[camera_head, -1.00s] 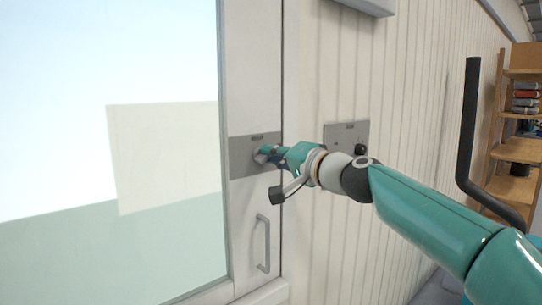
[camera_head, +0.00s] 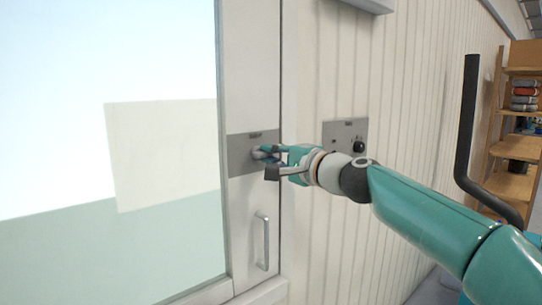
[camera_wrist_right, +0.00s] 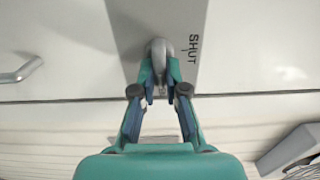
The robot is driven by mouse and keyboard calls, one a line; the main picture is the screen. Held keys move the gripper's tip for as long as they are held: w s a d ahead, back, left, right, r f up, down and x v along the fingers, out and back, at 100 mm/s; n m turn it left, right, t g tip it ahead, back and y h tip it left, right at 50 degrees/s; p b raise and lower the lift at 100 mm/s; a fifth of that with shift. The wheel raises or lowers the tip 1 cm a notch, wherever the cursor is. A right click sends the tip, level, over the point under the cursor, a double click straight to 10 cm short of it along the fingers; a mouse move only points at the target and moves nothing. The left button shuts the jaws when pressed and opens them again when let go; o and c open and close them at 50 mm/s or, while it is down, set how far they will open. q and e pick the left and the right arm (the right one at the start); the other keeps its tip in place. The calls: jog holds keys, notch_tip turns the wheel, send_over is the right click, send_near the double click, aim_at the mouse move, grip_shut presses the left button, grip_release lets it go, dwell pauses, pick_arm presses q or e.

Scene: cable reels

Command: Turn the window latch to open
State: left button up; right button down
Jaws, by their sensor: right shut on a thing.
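The window latch (camera_wrist_right: 157,48) is a rounded grey handle on a grey metal plate (camera_wrist_right: 125,20). In the wrist view the word SHUT is printed on the plate to the right of the handle. In the head view the plate (camera_head: 240,163) is on the white window frame, right of the glass. My right gripper (camera_wrist_right: 160,78), teal with dark blue inner pads, is shut on the latch handle, one finger on each side. In the head view the right gripper (camera_head: 270,153) reaches the plate from the right and hides part of the latch. My left gripper is not in view.
A grey pull handle (camera_head: 265,241) is on the frame below the latch plate. A second grey plate with a black knob (camera_head: 358,146) is on the ribbed wall behind my right wrist. A wooden shelf (camera_head: 515,150) stands at the far right.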

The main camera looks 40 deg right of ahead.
jog(key=shift+f, duration=0.1)
jog(key=c, duration=1.2)
grip_release()
jog(key=shift+w, duration=0.15)
jog(key=s, duration=1.2)
jog(key=shift+d, duration=0.4)
jog(key=shift+w+f, duration=0.1)
